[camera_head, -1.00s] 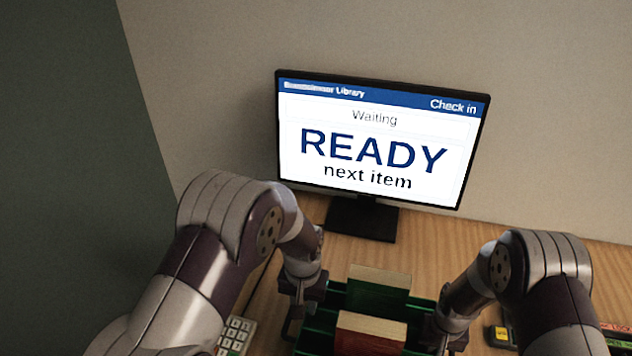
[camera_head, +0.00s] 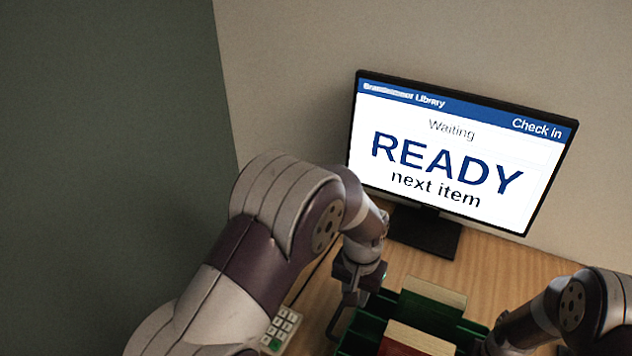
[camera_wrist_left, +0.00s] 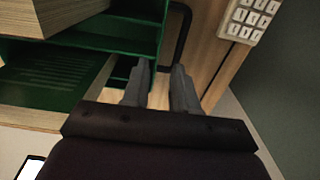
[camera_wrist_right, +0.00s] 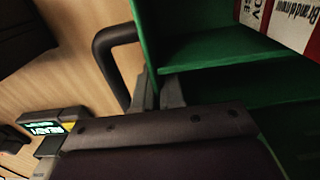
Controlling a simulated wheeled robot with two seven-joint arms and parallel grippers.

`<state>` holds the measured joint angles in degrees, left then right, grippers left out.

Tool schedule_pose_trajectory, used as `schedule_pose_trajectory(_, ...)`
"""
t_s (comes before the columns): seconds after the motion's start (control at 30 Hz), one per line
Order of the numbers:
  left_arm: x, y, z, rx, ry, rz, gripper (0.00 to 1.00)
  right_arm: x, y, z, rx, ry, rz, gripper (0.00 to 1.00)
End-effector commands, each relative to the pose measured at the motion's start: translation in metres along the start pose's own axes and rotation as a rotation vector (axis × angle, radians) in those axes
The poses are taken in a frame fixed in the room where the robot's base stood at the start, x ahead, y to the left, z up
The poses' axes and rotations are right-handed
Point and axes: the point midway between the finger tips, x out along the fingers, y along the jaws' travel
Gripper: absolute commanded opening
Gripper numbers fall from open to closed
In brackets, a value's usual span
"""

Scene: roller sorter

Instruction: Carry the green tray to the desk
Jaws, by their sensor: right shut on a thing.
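The green tray (camera_head: 368,326) stands on the wooden desk in front of the monitor, cut off by the lower edge of the head view. It holds a green book (camera_head: 433,305) and a red book (camera_head: 412,341). My left gripper (camera_head: 352,295) is at the tray's left side. In the left wrist view its fingers (camera_wrist_left: 160,75) are apart, with the dark handle (camera_wrist_left: 183,35) just beyond them and nothing between them. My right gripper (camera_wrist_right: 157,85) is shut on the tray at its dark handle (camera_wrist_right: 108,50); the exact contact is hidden.
The monitor (camera_head: 455,150) stands at the back of the desk (camera_head: 500,275). A keypad (camera_head: 282,328) lies left of the tray. A small device with a lit display (camera_wrist_right: 45,128) lies near my right gripper. Walls close off the back and left.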

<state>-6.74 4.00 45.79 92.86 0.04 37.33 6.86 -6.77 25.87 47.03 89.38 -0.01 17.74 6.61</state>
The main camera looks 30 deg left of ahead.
Motion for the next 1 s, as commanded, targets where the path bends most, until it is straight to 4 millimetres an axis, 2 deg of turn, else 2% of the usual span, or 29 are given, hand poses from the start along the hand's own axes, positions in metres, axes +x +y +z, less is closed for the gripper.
schedule_pose_trajectory(0.27,-0.002,-0.004,0.000,-0.002,0.001,0.000,0.28,-0.001,0.000,-0.001,0.000,0.003,0.000,0.00)
schedule_pose_trajectory(1.0,-0.031,-0.057,-0.001,-0.002,0.001,0.000,0.28,-0.001,0.000,-0.001,0.000,0.003,0.000,0.00)
